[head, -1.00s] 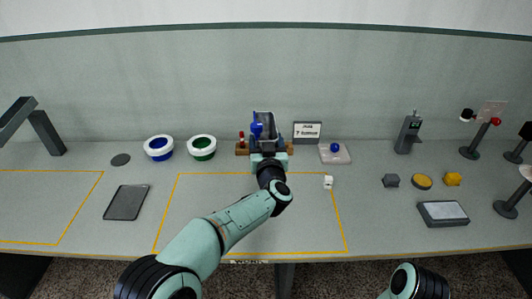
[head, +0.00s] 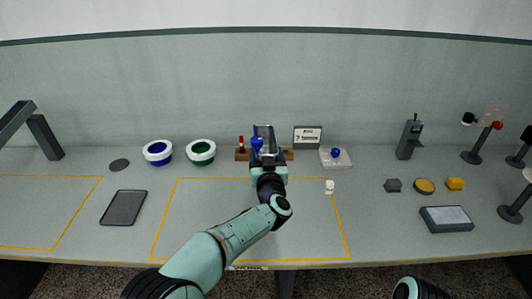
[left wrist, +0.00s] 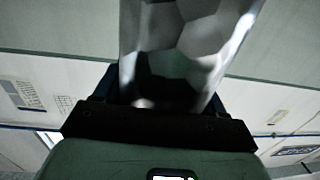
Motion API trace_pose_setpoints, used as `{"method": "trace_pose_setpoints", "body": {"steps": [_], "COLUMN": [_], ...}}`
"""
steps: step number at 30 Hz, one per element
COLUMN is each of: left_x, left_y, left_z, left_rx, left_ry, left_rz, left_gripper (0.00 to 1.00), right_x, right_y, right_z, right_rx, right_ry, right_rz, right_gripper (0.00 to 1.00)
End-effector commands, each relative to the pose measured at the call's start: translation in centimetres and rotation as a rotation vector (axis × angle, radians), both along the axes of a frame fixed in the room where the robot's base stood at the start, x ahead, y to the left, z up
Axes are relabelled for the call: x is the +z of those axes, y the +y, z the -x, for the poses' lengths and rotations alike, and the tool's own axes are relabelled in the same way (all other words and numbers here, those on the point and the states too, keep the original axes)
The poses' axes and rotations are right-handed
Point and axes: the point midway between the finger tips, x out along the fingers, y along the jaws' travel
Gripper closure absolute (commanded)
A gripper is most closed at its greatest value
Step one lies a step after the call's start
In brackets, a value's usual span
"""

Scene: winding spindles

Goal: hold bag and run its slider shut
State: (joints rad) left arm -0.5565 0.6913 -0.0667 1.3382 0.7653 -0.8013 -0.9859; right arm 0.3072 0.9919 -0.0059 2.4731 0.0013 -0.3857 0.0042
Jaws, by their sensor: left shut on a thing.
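My left gripper (head: 266,151) is over the far middle of the table, in front of a wooden rack. It is shut on a pale, see-through sheet-like thing, which looks like the bag (left wrist: 185,45). In the left wrist view the bag stands up from between the dark jaws, faceted and creased. Its held edge is hidden in shadow, and I cannot make out its slider. A blue piece (head: 256,139) shows beside the gripper; I cannot tell whether it belongs to the bag or the rack. My right gripper is out of view.
The wooden rack (head: 240,155) holds a red piece. A sign (head: 307,137) and a clear tray with a blue ball (head: 336,158) stand to its right. White-rimmed blue (head: 158,153) and green (head: 201,152) bowls are to its left. The yellow-outlined area is mostly clear.

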Motion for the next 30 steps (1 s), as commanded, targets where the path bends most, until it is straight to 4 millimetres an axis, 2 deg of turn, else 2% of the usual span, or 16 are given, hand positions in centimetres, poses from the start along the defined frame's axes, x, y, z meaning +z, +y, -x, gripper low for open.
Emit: {"method": "trace_pose_setpoints", "body": {"steps": [30], "left_x": [-8.3], "left_y": [0.0], "left_z": [0.0], "left_rx": [0.001], "left_ry": [-0.002], "left_rz": [0.000], "left_gripper": [0.64], "right_x": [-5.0], "right_y": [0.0], "right_z": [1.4], "right_rx": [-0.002], "right_ry": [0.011], "right_rz": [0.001], "right_gripper": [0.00]}}
